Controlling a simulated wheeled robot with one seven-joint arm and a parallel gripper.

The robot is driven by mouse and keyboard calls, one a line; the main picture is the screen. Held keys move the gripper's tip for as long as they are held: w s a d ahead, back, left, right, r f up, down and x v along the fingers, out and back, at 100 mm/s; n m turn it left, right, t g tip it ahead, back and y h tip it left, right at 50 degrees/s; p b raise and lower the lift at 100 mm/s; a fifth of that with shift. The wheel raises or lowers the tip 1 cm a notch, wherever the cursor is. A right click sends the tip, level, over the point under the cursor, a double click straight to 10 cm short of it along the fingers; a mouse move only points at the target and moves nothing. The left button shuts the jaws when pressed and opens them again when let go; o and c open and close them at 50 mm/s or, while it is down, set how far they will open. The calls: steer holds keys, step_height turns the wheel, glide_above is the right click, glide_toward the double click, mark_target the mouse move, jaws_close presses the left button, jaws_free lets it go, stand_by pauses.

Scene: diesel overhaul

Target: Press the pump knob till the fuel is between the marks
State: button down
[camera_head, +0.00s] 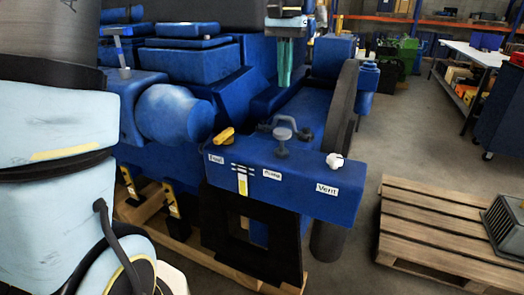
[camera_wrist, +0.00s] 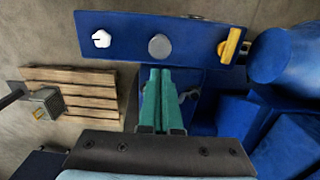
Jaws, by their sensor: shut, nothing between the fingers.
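The grey round-topped pump knob (camera_head: 282,134) stands up from the blue box, behind its middle label. It also shows in the wrist view (camera_wrist: 160,47) as a grey disc. The fuel gauge (camera_head: 242,184) is a narrow strip with yellow in it on the box's front face. Short pale marks (camera_head: 241,167) lie at its upper end; the yellow appears to stand below them, though it is small to read. My gripper (camera_head: 285,86), with teal fingers, is shut and empty, pointing down above the box. In the wrist view its tips (camera_wrist: 160,71) appear just short of the knob, apart from it.
A yellow handle (camera_head: 224,136) and a white vent knob (camera_head: 335,160) flank the pump knob on the blue box (camera_head: 310,190). A grey curved handle (camera_head: 290,122) is just behind. Blue engine parts crowd the left. A wooden pallet (camera_head: 440,225) lies on the floor at right.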

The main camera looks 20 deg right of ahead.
mark_target(282, 132)
steer(key=shift+s+r+b, duration=0.3)
steer(key=shift+r+b, duration=0.2)
steer(key=shift+r, duration=0.25)
steer(key=shift+s+r+b, duration=0.3)
steer(key=shift+r+b, duration=0.15)
steer(key=shift+r, duration=0.25)
steer(key=f+p, duration=0.1)
steer(key=f, duration=0.6)
steer(key=f+p, duration=0.2)
steer(key=f, duration=0.4)
steer(key=shift+w+a+f, duration=0.1)
steer(key=shift+w+f, duration=0.1)
steer(key=shift+f, duration=0.3)
step_height(282, 132, down, 4)
steer(key=shift+r+b, duration=0.2)
steer(key=shift+b, duration=1.05)
steer(key=shift+f, duration=0.1)
